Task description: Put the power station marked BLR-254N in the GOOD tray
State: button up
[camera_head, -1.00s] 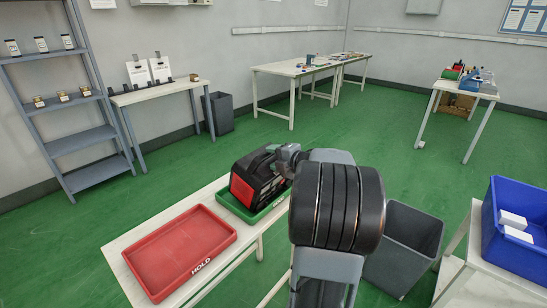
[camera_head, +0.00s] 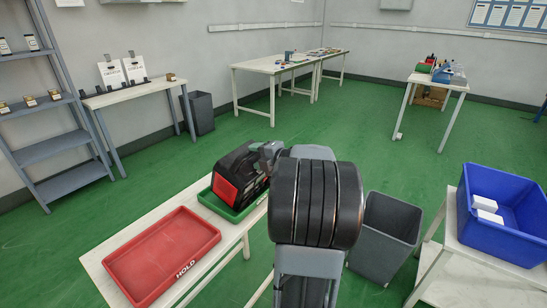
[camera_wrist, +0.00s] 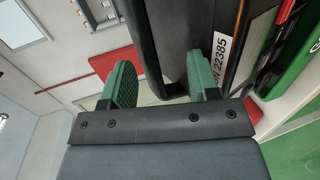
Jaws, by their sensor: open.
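A black power station (camera_head: 243,176) with a red front panel sits upright in a green tray (camera_head: 213,206) on the white table. My gripper (camera_wrist: 160,72) is open at the top of the station. In the wrist view a dark bar of the station (camera_wrist: 165,35) lies between its two green fingers; I cannot tell whether they touch it. A white label on the station (camera_wrist: 219,62) reads "22385" in its visible part. The name BLR-254N is not readable. Part of the green tray's rim with a white letter (camera_wrist: 309,52) shows at the right of the wrist view.
A red tray marked HOLD (camera_head: 160,250) lies left of the green tray. A grey bin (camera_head: 384,240) stands right of my arm. A blue crate (camera_head: 510,235) with white boxes stands on a side table at the right.

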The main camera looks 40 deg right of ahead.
jog(key=shift+o, duration=0.8)
jog(key=p+v, duration=0.1)
jog(key=v, duration=1.2)
jog(key=s+d+f+m+g+h+p, duration=0.1)
jog(key=s+d+m+g+h, duration=0.1)
jog(key=d+m+g+h, duration=0.5)
jog(key=s+d+m+h+p, duration=0.1)
jog(key=s+d+m+h, duration=0.3)
jog(key=m, duration=0.6)
jog(key=w+a+r+m+g+y+p, duration=0.1)
jog(key=a+y+p, duration=0.3)
jog(key=a, duration=1.6)
jog(key=w+a+r+m+g+y+p, duration=0.1)
jog(key=a+r+g+y+p, duration=0.2)
jog(key=a, duration=1.7)
jog(key=y+p, duration=0.2)
jog(key=p, duration=0.2)
jog(key=shift+w+a+m, duration=0.15)
jog(key=shift+w+m, duration=0.15)
